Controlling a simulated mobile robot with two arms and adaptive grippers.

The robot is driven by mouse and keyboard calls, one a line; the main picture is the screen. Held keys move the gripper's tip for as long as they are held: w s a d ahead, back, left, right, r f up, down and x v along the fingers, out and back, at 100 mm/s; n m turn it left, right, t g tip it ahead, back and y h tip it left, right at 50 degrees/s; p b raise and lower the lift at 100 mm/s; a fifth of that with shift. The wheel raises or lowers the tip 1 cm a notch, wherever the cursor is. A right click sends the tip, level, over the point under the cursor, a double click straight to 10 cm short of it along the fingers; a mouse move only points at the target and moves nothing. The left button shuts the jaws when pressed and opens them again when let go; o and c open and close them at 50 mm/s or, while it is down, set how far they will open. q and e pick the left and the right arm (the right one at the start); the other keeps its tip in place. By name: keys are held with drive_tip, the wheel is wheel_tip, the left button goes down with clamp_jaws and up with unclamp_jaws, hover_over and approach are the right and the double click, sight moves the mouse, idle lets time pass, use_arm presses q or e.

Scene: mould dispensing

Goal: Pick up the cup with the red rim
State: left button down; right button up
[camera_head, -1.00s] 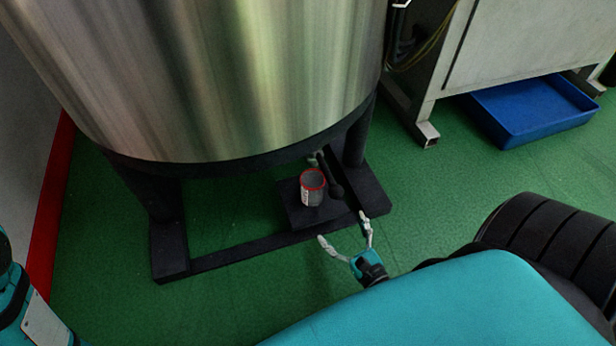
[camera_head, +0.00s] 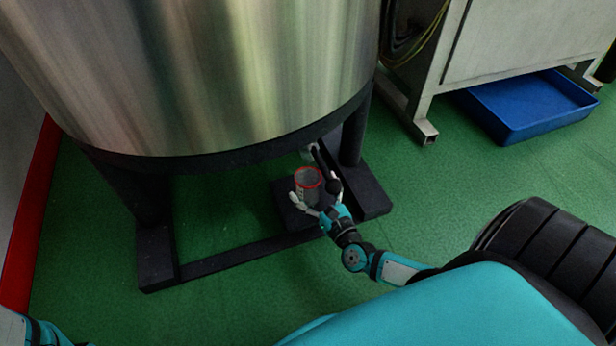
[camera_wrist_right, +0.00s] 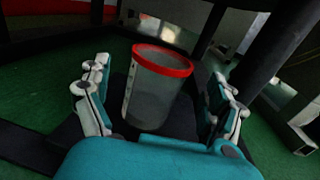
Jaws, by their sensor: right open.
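The cup with the red rim (camera_head: 308,186) is grey and stands upright on a dark block (camera_head: 286,207) under the large metal tank. In the right wrist view the cup (camera_wrist_right: 155,92) stands between the two fingers. My right gripper (camera_head: 317,199) is open around the cup, with one finger on each side. In the right wrist view the gripper (camera_wrist_right: 160,95) shows gaps between the fingers and the cup's sides. My left gripper is not in view; only part of my left arm shows at the lower left corner.
The steel tank (camera_head: 200,70) hangs low above the cup on dark legs (camera_head: 352,135). A dark floor beam (camera_head: 235,256) runs left of the block. A blue tray (camera_head: 530,105) lies under a metal cabinet at the right. Green floor is free in front.

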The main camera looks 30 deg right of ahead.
sight(303, 173)
drive_tip(key=w, duration=0.2)
drive_tip(key=w+b, duration=0.1)
drive_tip(key=shift+w+d+f, duration=0.15)
drive_tip(key=shift+w+d, duration=0.05)
drive_tip(key=shift+w, duration=0.35)
drive_tip(key=c, duration=1.3)
